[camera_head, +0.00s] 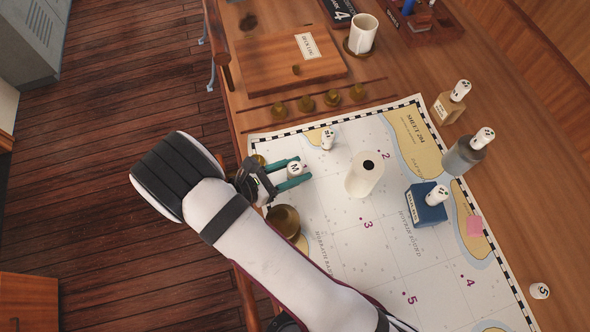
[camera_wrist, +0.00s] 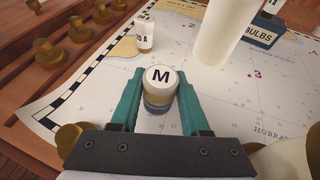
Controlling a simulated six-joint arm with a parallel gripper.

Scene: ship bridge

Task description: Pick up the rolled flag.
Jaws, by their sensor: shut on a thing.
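A small rolled flag with a white, M-marked end (camera_wrist: 160,80) stands between the teal fingers of my gripper (camera_wrist: 160,88). Its side shows a tan and a dark blue band. In the head view my gripper (camera_head: 291,174) is over the chart's left part, shut on this rolled flag (camera_head: 295,168). Its lower end is hidden, so I cannot tell whether it touches the chart.
A tall white cylinder (camera_head: 364,178) and a blue bulb box (camera_head: 428,208) stand on the chart (camera_head: 345,240). The chart's lower middle is clear.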

